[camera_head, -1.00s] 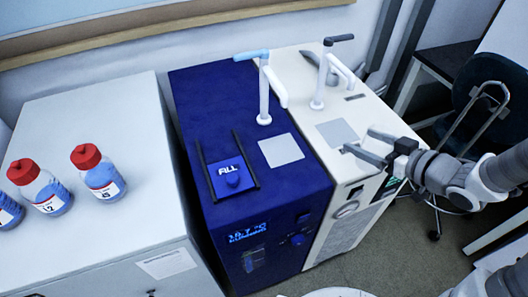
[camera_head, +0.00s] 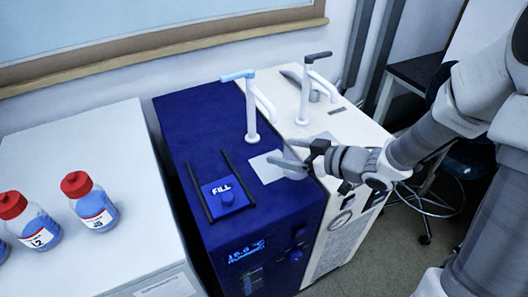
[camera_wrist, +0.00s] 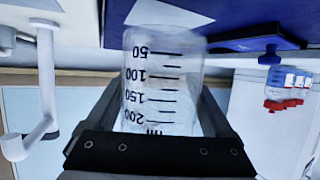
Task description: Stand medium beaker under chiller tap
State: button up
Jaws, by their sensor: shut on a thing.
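My gripper (camera_head: 284,164) is shut on a clear beaker (camera_wrist: 162,75) with black marks from 50 to 200, seen between the fingers in the wrist view. In the head view I cannot make out the glass. The blue chiller (camera_head: 185,125) has a lit display reading about 16 °C and a white tap (camera_head: 252,110) with a blue lever. A pale square pad (camera_head: 264,168) lies on its top in front of the tap. My gripper is over the right side of this pad. Whether the beaker touches the pad I cannot tell.
A cream unit (camera_head: 345,125) with a black-levered tap (camera_head: 305,90) stands directly to the right. A FILL panel (camera_head: 225,196) between dark rails is left of the pad. Red-capped bottles (camera_head: 92,205) stand on the white cabinet (camera_head: 75,140) at left.

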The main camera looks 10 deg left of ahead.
jog(key=w+a, duration=0.2)
jog(key=a, duration=0.1)
jog(key=w+a, duration=0.1)
jog(key=a, duration=0.1)
jog(key=shift+w+a+b, duration=0.1)
jog(key=shift+a+b, duration=0.1)
jog(key=shift+b, duration=0.15)
jog(key=f, duration=0.1)
jog(key=f+b, duration=0.1)
jog(key=a+f, duration=0.1)
jog(key=shift+w+b, duration=0.25)
jog(key=shift+b, duration=0.15)
jog(key=shift+f, duration=0.2)
